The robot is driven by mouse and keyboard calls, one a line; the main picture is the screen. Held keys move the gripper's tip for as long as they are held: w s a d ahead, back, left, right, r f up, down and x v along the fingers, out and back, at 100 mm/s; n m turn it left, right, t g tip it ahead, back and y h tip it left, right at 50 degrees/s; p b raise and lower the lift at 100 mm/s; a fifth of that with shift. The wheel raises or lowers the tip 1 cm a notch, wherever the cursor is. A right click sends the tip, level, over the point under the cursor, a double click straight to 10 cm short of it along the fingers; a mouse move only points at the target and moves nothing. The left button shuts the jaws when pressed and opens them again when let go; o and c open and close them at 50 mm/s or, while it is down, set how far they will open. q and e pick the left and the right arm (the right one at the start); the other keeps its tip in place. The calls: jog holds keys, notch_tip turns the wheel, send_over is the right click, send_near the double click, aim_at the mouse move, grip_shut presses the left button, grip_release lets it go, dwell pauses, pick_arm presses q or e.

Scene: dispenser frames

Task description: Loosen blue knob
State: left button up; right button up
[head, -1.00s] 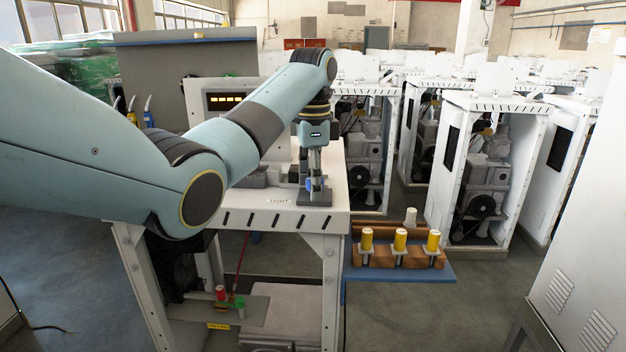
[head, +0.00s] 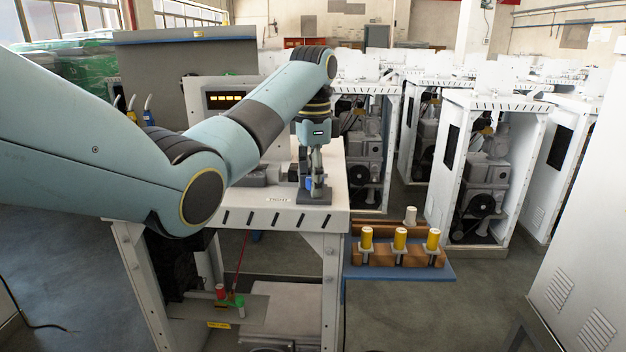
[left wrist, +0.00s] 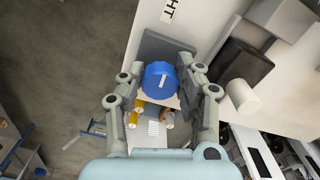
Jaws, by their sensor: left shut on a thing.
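The blue knob (left wrist: 160,82) shows in the left wrist view between the two fingers of my left gripper (left wrist: 162,78). It is round, with a white mark on its face, and sits in front of a dark grey block. In the head view the gripper (head: 316,172) points straight down at the grey fixture on top of the white dispenser frame (head: 290,217). The knob (head: 308,182) shows there only as a small blue patch, partly hidden by the fingers. The left gripper is shut on the knob. My right gripper is in neither view.
A small display panel (head: 227,100) stands behind my left arm. Several white cabinets (head: 483,165) fill the right side, with open floor between.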

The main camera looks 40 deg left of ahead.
pick_arm(q)
jog(key=n, duration=0.4)
jog(key=shift+d, duration=0.1)
jog(key=n, duration=0.8)
jog(key=shift+d+f, duration=0.1)
jog(key=n, duration=0.4)
jog(key=shift+n, duration=0.3)
jog(key=shift+d, duration=0.1)
jog(key=o, duration=1.1)
